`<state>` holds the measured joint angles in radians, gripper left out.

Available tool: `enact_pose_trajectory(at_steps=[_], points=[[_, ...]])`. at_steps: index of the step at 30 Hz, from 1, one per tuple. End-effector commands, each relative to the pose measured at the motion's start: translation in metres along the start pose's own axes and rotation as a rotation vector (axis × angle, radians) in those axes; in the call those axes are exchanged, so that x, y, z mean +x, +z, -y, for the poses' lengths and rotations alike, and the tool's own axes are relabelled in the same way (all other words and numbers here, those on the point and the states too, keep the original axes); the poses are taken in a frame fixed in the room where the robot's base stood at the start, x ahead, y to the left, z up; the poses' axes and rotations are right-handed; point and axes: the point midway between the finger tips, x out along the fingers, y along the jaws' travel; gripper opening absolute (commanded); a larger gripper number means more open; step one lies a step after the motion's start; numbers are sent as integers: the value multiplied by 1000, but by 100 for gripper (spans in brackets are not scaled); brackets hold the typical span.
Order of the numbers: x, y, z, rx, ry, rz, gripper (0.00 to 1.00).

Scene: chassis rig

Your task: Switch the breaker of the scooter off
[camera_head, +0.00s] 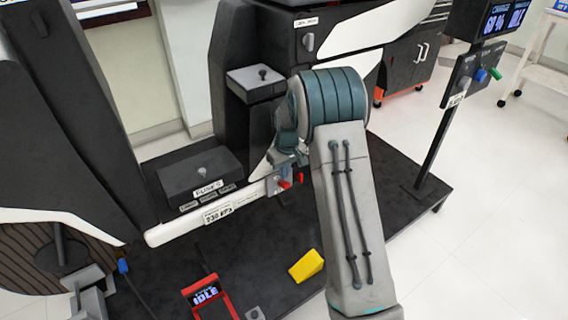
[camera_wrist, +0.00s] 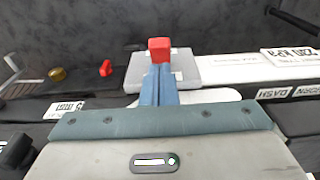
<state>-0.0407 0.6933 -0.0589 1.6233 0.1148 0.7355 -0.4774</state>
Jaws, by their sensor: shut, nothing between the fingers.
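The scooter (camera_head: 310,75) is a dark and white body on a black platform. A red lever (camera_head: 284,185) stands on a grey plate on its low white side rail; I take it for the breaker. In the wrist view the red lever (camera_wrist: 159,44) is at the tips of my gripper (camera_wrist: 157,68), on the grey plate (camera_wrist: 182,70). My gripper is shut with nothing between its fingers. Its tips look close to or touching the lever; I cannot tell which. In the head view my gripper (camera_head: 284,158) is just above the lever, partly hidden by my arm.
A smaller red part (camera_head: 300,178) is beside the lever. A dark box (camera_head: 200,173) with labels sits on the left. A yellow wedge (camera_head: 306,266) and a red-framed IDLE display (camera_head: 210,297) lie in front. A stand (camera_head: 436,140) with coloured knobs is at right.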

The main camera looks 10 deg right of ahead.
Motion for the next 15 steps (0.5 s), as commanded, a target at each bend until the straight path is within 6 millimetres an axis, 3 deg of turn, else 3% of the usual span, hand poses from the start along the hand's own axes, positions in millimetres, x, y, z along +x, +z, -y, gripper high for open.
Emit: enact_pose_trajectory(at_steps=[4, 15], points=[[12, 6, 0, 0, 0, -1, 0], [13, 8, 0, 0, 0, -1, 0]])
